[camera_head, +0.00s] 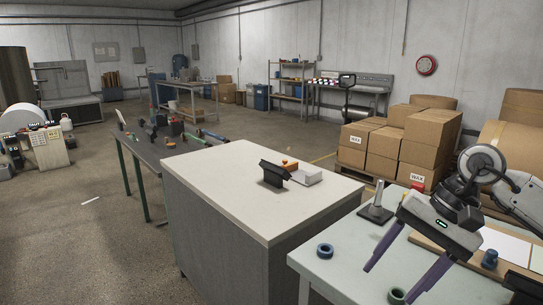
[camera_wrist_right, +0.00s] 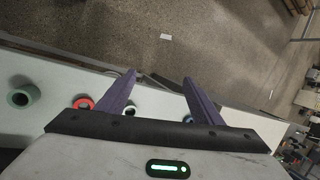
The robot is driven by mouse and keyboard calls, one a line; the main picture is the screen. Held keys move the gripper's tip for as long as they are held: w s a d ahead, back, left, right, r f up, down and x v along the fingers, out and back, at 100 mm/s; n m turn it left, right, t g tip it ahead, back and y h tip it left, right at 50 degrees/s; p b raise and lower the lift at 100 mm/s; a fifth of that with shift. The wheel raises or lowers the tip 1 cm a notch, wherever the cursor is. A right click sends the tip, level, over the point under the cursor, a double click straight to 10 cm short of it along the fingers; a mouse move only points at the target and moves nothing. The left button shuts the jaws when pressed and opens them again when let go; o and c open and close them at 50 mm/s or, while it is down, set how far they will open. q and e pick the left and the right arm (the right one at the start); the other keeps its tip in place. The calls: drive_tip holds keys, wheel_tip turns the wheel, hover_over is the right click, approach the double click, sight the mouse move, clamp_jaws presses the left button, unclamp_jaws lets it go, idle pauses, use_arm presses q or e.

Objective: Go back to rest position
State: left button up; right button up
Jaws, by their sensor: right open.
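My right gripper (camera_head: 389,285) hangs from the right arm over the front part of the pale table at the lower right. Its two purple fingers are spread apart with nothing between them. In the right wrist view the fingers (camera_wrist_right: 160,77) are also wide apart, with the table edge and floor behind them. My left gripper is not in view.
The pale table (camera_head: 345,266) holds a blue ring (camera_head: 325,250), a dark green ring (camera_head: 396,295) and a metal stand (camera_head: 376,210). A red ring (camera_wrist_right: 83,103) shows in the wrist view.

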drive_tip(key=s+a+m+t+y, duration=0.2)
drive_tip(key=a+m+y, duration=0.5)
drive_tip(key=a+m, duration=0.4)
drive_tip(key=s+a+m+t+y, duration=0.2)
drive_tip(key=a+m+y, duration=0.6)
drive_tip(key=a, duration=0.4)
drive_tip(key=w+d+f+m+t+h, duration=0.1)
drive_tip(key=d+f+m+t+h, duration=0.3)
drive_tip(key=m, duration=0.5)
drive_tip(key=d+f+m+t+h, duration=0.2)
drive_tip(key=f+m+t+h, duration=0.15)
drive_tip(key=f+m, duration=0.45)
drive_tip(key=w+d+f+m+t+h, duration=0.1)
drive_tip(key=d+f+m+t+h, duration=0.25)
drive_tip(key=m, duration=0.75)
drive_tip(key=s+d+f+m+g+h, duration=0.2)
drive_tip(key=s+f+m+g+h, duration=0.1)
drive_tip(key=s+f+m, duration=0.4)
drive_tip(key=s+d+f+m+g+h, duration=0.3)
drive_tip(key=s+f+m, duration=0.5)
drive_tip(key=s+f, duration=0.4)
wheel_tip(320, 180, down, 2)
drive_tip(key=shift+s+d+f+m+g, duration=0.1)
drive_tip(key=shift+s+d+m+g, duration=0.15)
drive_tip(key=shift+g, duration=0.35)
drive_tip(key=shift+w, duration=0.15)
